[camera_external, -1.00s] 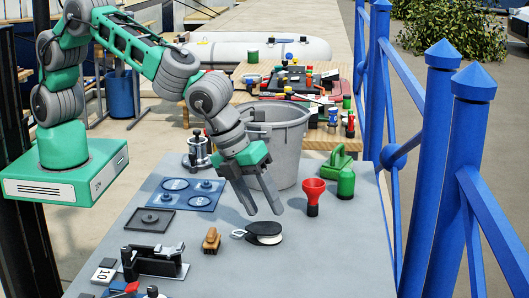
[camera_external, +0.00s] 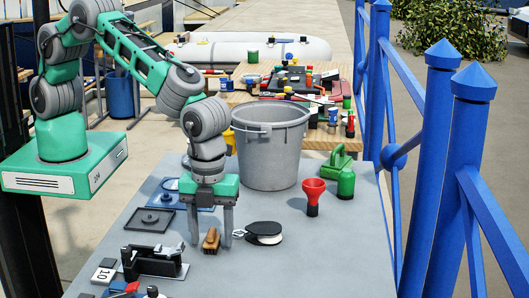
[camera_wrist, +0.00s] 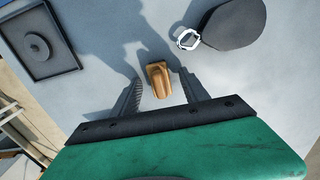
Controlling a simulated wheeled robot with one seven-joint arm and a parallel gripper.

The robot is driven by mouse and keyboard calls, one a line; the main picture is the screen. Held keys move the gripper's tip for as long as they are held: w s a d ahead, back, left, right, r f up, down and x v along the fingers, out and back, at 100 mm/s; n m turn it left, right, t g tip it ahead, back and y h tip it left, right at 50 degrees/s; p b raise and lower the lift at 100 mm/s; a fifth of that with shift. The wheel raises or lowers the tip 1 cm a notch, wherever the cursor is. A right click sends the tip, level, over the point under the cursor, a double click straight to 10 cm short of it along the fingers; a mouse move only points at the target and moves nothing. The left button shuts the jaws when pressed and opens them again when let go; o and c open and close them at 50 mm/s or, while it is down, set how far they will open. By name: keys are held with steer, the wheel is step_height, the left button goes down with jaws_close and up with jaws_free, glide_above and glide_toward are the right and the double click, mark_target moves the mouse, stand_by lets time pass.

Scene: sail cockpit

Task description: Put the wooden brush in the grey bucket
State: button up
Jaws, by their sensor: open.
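The small wooden brush (camera_external: 211,240) lies on the grey table near its front middle. It also shows in the wrist view (camera_wrist: 158,79), between and just beyond the fingertips. My gripper (camera_external: 210,243) is open and pointing down, with one finger on each side of the brush; neither finger appears closed on it. The grey bucket (camera_external: 268,152) stands upright at the back of the table, behind and to the right of my gripper. The bottom of its inside is hidden.
A black pulley block (camera_external: 265,232) with a metal shackle lies close right of my gripper. A black square tray (camera_external: 150,220) is to the left, a black fitting (camera_external: 153,262) at front left. A red funnel (camera_external: 313,192) and green bottle (camera_external: 346,183) stand at right.

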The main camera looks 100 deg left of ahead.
steer(key=shift+c, duration=0.4)
jaws_close()
